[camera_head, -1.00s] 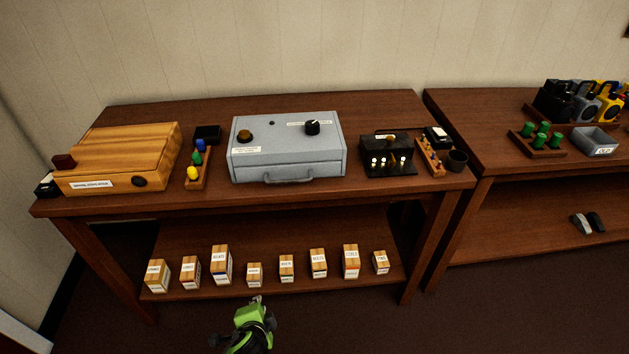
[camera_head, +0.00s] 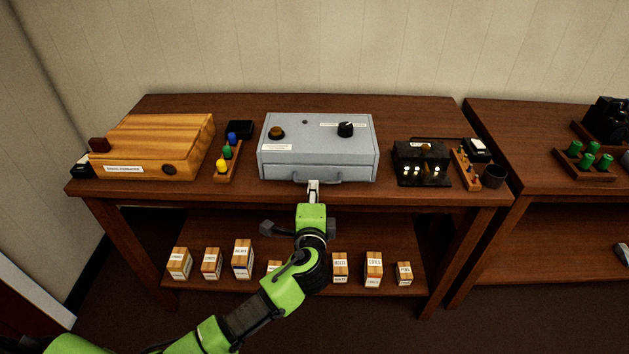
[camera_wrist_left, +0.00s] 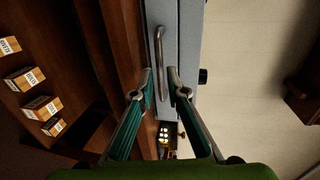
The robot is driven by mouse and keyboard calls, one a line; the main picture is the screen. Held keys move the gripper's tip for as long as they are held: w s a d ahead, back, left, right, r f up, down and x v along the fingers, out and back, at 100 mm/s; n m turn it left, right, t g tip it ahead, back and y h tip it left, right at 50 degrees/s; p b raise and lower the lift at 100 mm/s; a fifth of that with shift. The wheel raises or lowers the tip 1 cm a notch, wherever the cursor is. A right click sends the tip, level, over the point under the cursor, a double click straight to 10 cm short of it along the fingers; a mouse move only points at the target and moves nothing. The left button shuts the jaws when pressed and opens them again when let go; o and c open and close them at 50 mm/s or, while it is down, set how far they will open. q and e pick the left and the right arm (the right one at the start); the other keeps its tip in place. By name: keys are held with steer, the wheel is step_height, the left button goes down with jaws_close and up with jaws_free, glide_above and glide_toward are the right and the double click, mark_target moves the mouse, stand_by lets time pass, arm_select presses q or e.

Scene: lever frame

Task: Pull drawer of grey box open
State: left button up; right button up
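The grey box (camera_head: 318,135) stands on the table with its drawer front (camera_head: 275,172) facing me, and the drawer looks shut. A grey handle (camera_head: 335,179) runs along the drawer front, its left part hidden by my gripper. My left gripper (camera_head: 314,186) is at the handle. In the left wrist view, the two fingers of the left gripper (camera_wrist_left: 160,82) are apart, with the handle (camera_wrist_left: 160,48) just ahead, roughly in line with the gap. I cannot tell whether they touch it. My right gripper is not in view.
A wooden box (camera_head: 155,145) stands left of the grey box, and a black box (camera_head: 421,165) stands to its right. Several small labelled blocks (camera_head: 243,260) stand on the lower shelf (camera_head: 205,280). The table's front edge (camera_head: 230,196) lies just below the handle.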

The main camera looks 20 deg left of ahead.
arm_select(q)
steer(key=shift+x, duration=2.65)
